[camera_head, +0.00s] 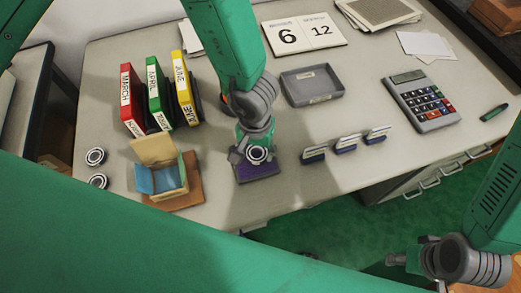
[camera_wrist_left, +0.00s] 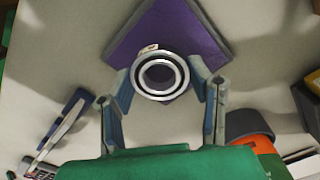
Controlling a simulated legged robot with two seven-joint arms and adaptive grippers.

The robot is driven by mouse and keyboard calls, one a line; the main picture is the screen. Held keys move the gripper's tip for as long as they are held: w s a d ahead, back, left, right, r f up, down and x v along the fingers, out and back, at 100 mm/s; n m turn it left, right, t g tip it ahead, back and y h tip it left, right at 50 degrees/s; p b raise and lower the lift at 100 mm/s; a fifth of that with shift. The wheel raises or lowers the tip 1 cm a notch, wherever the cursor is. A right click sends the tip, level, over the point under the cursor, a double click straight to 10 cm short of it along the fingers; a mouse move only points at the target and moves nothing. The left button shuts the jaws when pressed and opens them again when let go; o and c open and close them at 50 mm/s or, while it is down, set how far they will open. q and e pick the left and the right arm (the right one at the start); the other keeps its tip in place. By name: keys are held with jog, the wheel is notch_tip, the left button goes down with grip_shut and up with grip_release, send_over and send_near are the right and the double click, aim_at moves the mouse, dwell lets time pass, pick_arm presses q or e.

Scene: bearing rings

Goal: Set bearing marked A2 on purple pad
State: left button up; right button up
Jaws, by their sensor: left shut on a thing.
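A bearing ring (camera_wrist_left: 160,74), dark and silver with a small pale label on its rim, is held between the fingers of my left gripper (camera_wrist_left: 164,88). The label is too small to read. In the head view the held ring (camera_head: 258,154) is over the purple pad (camera_head: 258,173). The pad also shows behind the ring in the left wrist view (camera_wrist_left: 178,32). I cannot tell whether the ring touches the pad. Two other bearing rings (camera_head: 95,157) (camera_head: 98,181) lie on the desk at the left. My right gripper (camera_head: 410,258) is off the desk at the lower right.
An open box (camera_head: 160,171) stands left of the pad. Binders (camera_head: 153,95) stand behind it. A grey tray (camera_head: 312,85) and a calculator (camera_head: 423,101) lie farther back. The desk's front edge is close to the pad.

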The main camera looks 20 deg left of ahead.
aim_at(254, 151)
pick_arm(q)
jog(key=shift+a+f, duration=0.25)
jog(key=shift+a, duration=0.7)
jog(key=shift+d, duration=0.7)
jog(key=shift+d+f, duration=0.1)
jog(key=shift+d, duration=0.2)
jog(key=shift+a+f, duration=0.2)
jog(key=shift+a, duration=0.15)
jog(key=shift+a+f+b, duration=0.2)
jog(key=shift+a+b, duration=0.1)
jog(key=shift+a, duration=0.1)
jog(key=o, duration=1.3)
jog(key=shift+o, duration=0.2)
jog(key=shift+d+r, duration=0.1)
jog(key=shift+d, duration=0.4)
jog(key=shift+d+r, duration=0.1)
jog(key=shift+r, duration=0.15)
jog(key=r, duration=0.6)
jog(key=a+r, duration=0.1)
jog(key=r, duration=0.3)
jog(key=shift+a+r, duration=0.1)
jog(key=shift+d+r, duration=0.5)
jog(key=shift+r, duration=0.05)
pick_arm(e)
jog(key=shift+a+f, duration=0.3)
jog(key=shift+a, duration=0.05)
